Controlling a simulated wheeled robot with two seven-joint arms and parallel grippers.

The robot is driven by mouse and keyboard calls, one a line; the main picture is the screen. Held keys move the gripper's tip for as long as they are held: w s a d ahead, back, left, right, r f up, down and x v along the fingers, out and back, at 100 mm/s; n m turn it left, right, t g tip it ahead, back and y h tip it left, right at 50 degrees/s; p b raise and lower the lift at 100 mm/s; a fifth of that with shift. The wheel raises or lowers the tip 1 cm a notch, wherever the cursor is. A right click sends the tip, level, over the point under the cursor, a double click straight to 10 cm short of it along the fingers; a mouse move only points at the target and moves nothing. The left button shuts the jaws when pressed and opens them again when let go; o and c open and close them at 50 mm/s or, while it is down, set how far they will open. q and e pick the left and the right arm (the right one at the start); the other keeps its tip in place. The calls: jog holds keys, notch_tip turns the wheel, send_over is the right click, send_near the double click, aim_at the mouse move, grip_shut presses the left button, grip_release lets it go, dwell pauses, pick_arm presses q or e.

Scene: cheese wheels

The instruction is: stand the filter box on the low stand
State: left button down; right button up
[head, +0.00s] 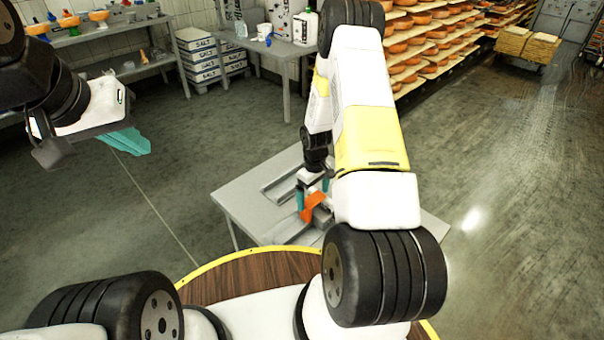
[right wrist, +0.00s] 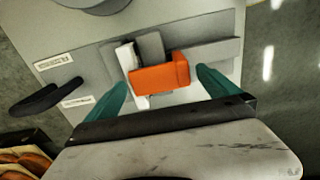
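An orange box-shaped piece (right wrist: 160,78), which looks like the filter box, lies on a grey table beside grey and white blocks. It also shows in the head view (head: 312,206). My right gripper (right wrist: 162,78) is open, with a teal finger on each side of the orange piece and gaps visible. In the head view, my right gripper (head: 312,190) reaches down to the table. A low grey slab (right wrist: 217,50), possibly the low stand, lies behind the orange piece. My left gripper (head: 125,141) hangs over the floor at left, away from the table; its finger opening is unclear.
The grey table (head: 240,197) has a raised grey part on it; my right arm hides much of it. White labels (right wrist: 53,62) lie on its surface. Salt crates (head: 199,60), a workbench (head: 285,48) and cheese shelves (head: 425,40) stand further back. The floor between is clear.

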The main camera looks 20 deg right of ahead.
jog(key=shift+r, duration=0.1)
jog(key=s+a+r+m+t, duration=0.1)
jog(key=s+r, duration=0.1)
jog(key=r, duration=0.9)
jog(key=s+a+r+m+t, duration=0.1)
jog(key=s+r, duration=0.1)
jog(key=r, duration=0.9)
jog(key=s+a+r+t, duration=0.1)
jog(key=s+a+r, duration=0.1)
jog(key=r, duration=0.9)
jog(key=s+a+r+m+t+y, duration=0.1)
jog(key=s+a+r, duration=0.1)
jog(key=s+r, duration=0.4)
jog(key=s+a+r+m+t+y, duration=0.1)
jog(key=s+a+r+m+t, duration=0.1)
jog(key=s+r, duration=0.4)
jog(key=s, duration=0.5)
jog(key=shift+s+a, duration=0.3)
jog(key=shift+s, duration=0.1)
